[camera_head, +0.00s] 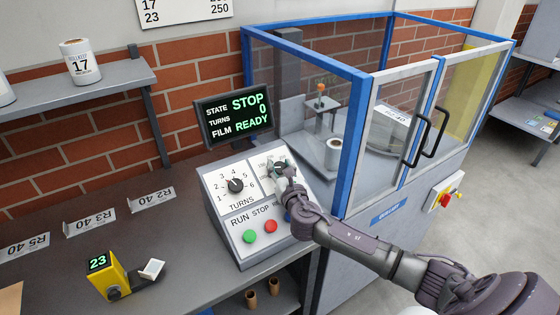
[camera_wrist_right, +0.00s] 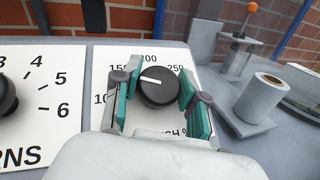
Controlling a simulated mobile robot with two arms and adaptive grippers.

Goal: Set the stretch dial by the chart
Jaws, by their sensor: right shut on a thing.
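The stretch dial is a black round knob with a white pointer, seen in the right wrist view (camera_wrist_right: 160,90). Its scale reads 100, 150, 200 and 250, and the pointer faces up-left, towards 150. In the head view, my right gripper (camera_head: 283,178) covers most of the dial. In the right wrist view, its green-padded fingers (camera_wrist_right: 160,97) are shut on the dial from both sides. The chart (camera_head: 185,8) hangs on the wall at the top, cut off by the picture edge; its visible row reads 23 and 250. My left gripper is not in view.
The control panel also has a turns dial (camera_head: 235,185), a green button (camera_head: 249,236) and a red button (camera_head: 270,226). The screen (camera_head: 234,115) reads STOP, 0, READY. A yellow gauge (camera_head: 110,280) shows 23. A roll (camera_head: 81,62) marked 17 stands on the shelf. A blue-framed enclosure (camera_head: 355,130) stands right.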

